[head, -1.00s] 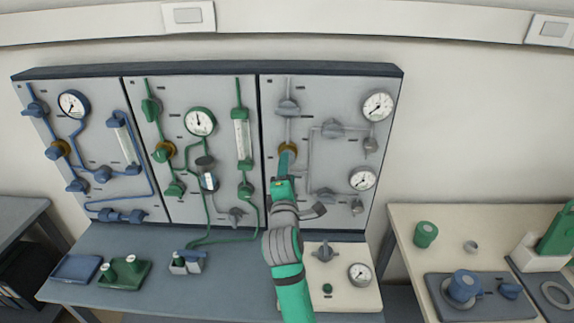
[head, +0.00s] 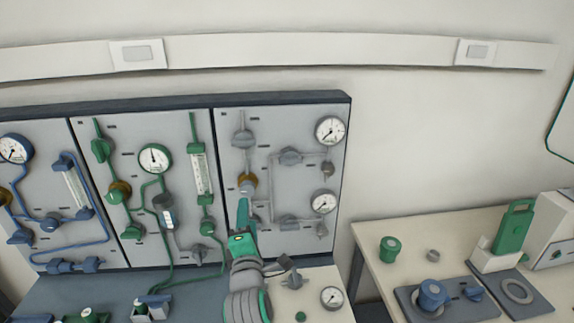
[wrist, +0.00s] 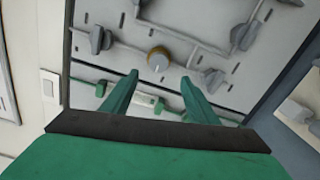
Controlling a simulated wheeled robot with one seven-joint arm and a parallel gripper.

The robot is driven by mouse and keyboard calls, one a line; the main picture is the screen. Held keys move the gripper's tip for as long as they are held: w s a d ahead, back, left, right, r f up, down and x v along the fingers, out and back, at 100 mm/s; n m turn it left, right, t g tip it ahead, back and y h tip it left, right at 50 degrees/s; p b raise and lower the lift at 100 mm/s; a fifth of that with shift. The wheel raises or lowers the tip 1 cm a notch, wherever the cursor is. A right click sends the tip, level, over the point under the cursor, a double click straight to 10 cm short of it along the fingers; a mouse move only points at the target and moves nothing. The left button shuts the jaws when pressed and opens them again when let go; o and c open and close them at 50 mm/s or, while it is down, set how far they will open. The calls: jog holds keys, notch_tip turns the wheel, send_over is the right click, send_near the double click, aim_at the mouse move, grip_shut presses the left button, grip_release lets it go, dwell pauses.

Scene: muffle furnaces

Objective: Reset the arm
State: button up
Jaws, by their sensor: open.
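My arm, green and grey, reaches up from the bottom in the head view, with my gripper (head: 243,212) in front of the grey right-hand panel (head: 309,240). In the wrist view the two green fingers of my gripper (wrist: 160,98) are spread apart with nothing between them. A grey knob with a brass collar (head: 247,181) is just above the fingertips in the head view. It also shows in the wrist view (wrist: 158,59), beyond the fingertips and apart from them.
Left of my gripper are the green-piped panel (head: 139,202) and the blue-piped panel (head: 47,177). Gauges and valve knobs stick out from the panels. A bench (head: 366,236) at right holds a green jar (head: 390,249) and a blue lidded pot (head: 432,295).

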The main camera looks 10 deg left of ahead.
jog(key=s+d+f+m+h, duration=0.1)
jog(key=s+d+f+m, duration=0.3)
jog(key=s+f+m, duration=0.5)
jog(key=s+d+f+m+h, duration=0.2)
jog(key=s+d+f+m, duration=0.3)
jog(key=s+f, duration=0.7)
jog(key=s+d+f+m, duration=0.1)
jog(key=s+d+m, duration=0.2)
jog(key=s, duration=0.5)
jog(key=s+d+f+m+g+h, duration=0.1)
jog(key=s+d+f+m, duration=0.1)
jog(key=s, duration=0.6)
jog(key=s+d+f+m+g+h, duration=0.1)
jog(key=s+d+m, duration=0.3)
jog(key=s, duration=0.4)
jog(key=shift+s+d+f, duration=0.35)
jog(key=shift+d+f, duration=0.1)
jog(key=shift+d, duration=0.25)
